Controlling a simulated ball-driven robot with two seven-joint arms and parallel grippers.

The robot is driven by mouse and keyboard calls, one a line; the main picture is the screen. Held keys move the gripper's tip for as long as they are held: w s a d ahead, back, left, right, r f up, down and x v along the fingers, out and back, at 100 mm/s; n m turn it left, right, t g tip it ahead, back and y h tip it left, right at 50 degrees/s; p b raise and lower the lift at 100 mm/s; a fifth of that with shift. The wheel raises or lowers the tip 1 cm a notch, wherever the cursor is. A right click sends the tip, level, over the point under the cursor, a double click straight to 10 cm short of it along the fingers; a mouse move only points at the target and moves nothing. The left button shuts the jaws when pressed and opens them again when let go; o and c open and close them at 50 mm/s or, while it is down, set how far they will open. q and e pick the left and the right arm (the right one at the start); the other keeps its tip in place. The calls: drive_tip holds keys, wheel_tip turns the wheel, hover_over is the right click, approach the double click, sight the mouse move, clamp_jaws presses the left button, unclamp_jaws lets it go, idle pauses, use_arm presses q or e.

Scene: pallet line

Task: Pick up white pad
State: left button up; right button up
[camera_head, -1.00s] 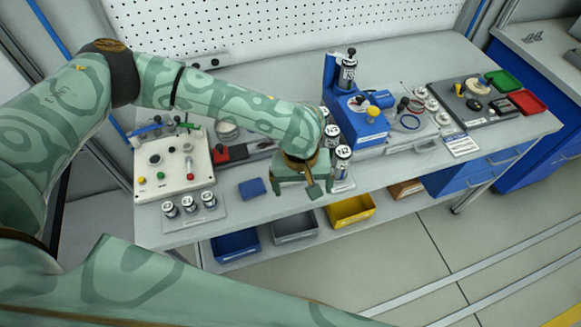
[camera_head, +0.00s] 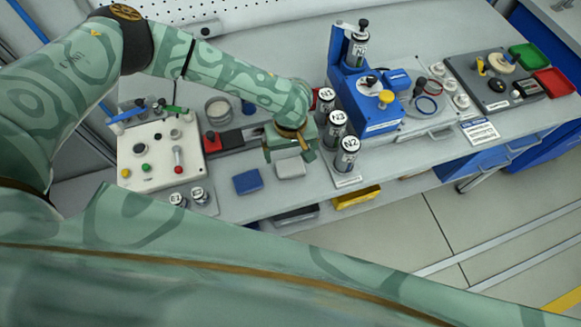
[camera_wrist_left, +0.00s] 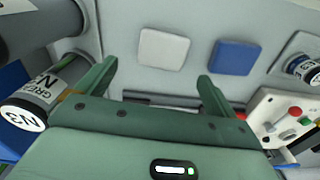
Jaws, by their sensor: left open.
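The white pad (camera_head: 291,167) lies flat on the grey bench, just in front of my left gripper in the head view. It also shows whole in the left wrist view (camera_wrist_left: 164,50), beyond and between the two fingers. My left gripper (camera_head: 298,152) is above the bench, and its fingers (camera_wrist_left: 155,82) are spread apart with nothing between them. The gripper looks close to the pad but apart from it. A blue pad (camera_head: 248,181) lies to the left of the white pad. My right gripper is not in view.
Labelled cylinders (camera_head: 346,155) stand in a rack to the right of the gripper, close to it. A white control box (camera_head: 160,153) and small cylinders (camera_head: 199,196) are on the left. A blue machine (camera_head: 372,104) stands beyond the rack. The bench front edge is near the pads.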

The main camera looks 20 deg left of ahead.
sight(289, 163)
use_arm(q)
drive_tip(key=shift+f, duration=0.35)
drive_tip(key=f+b, duration=0.1)
drive_tip(key=f, duration=0.1)
drive_tip(key=f+b, duration=0.1)
drive_tip(key=f, duration=0.2)
drive_tip(key=shift+w+a, duration=0.1)
drive_tip(key=shift+a, duration=0.1)
drive_tip(key=c, duration=1)
